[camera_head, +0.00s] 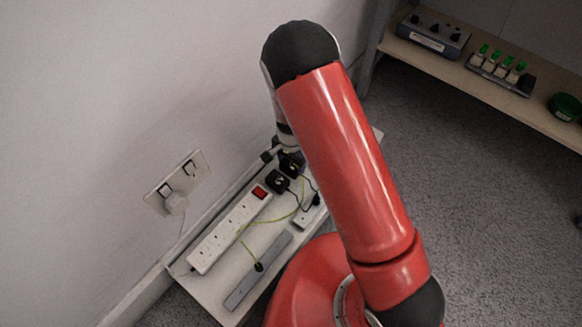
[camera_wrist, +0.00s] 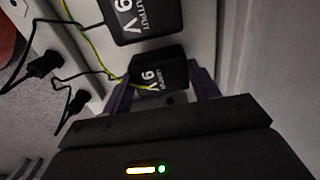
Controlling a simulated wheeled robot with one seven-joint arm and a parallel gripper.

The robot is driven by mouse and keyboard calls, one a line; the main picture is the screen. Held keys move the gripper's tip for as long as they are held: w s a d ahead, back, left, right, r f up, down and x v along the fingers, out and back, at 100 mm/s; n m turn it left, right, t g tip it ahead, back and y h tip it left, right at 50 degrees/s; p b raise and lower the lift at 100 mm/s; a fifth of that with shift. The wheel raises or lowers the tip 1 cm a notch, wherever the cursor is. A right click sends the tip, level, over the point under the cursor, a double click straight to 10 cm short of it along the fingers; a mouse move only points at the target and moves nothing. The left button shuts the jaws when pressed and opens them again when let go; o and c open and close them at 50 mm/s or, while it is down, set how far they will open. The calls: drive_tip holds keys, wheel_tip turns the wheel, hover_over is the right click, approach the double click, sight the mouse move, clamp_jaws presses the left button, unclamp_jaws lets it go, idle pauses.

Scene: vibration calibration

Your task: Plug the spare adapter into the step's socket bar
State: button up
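The white socket bar (camera_head: 232,229) with a red switch lies along the wall side of the low white step (camera_head: 205,288); its visible sockets look empty. Two black adapters lie past its switch end: a nearer one (camera_head: 277,182) and a farther one (camera_head: 291,166) by my gripper. In the wrist view, one black 9V adapter (camera_wrist: 160,73) sits between the purple fingers of my gripper (camera_wrist: 162,92). The other 9V adapter (camera_wrist: 142,20) is just beyond it. The fingers flank the adapter closely; whether they press on it is unclear. My arm hides part of the step.
A yellow-green cable (camera_head: 258,222) and black leads cross the step. A grey strip (camera_head: 257,271) and a small white block (camera_head: 306,216) lie there too. A wall socket (camera_head: 177,181) holds a white plug. A shelf (camera_head: 482,87) with devices stands at upper right.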

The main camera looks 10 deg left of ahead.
sight(291, 164)
drive_tip(key=shift+c, duration=1.1)
drive_tip(key=shift+r+p, duration=2)
drive_tip(key=shift+r, duration=0.55)
drive_tip(key=s+a+p, duration=0.2)
drive_tip(key=s+a, duration=0.2)
drive_tip(key=s, duration=0.3)
drive_tip(key=s+a+r+p, duration=0.1)
drive_tip(key=s+a+p, duration=0.1)
drive_tip(key=s+a, duration=0.2)
drive_tip(key=s+a+p, duration=0.3)
drive_tip(key=s+a, duration=0.2)
drive_tip(key=s, duration=0.5)
drive_tip(key=shift+s+a+r, duration=0.1)
drive_tip(key=shift+s+r, duration=0.05)
drive_tip(key=shift+r, duration=0.1)
drive_tip(key=shift+f+b, duration=0.55)
drive_tip(key=shift+f, duration=0.3)
drive_tip(key=shift+f+b, duration=0.4)
drive_tip(key=shift+f, duration=0.6)
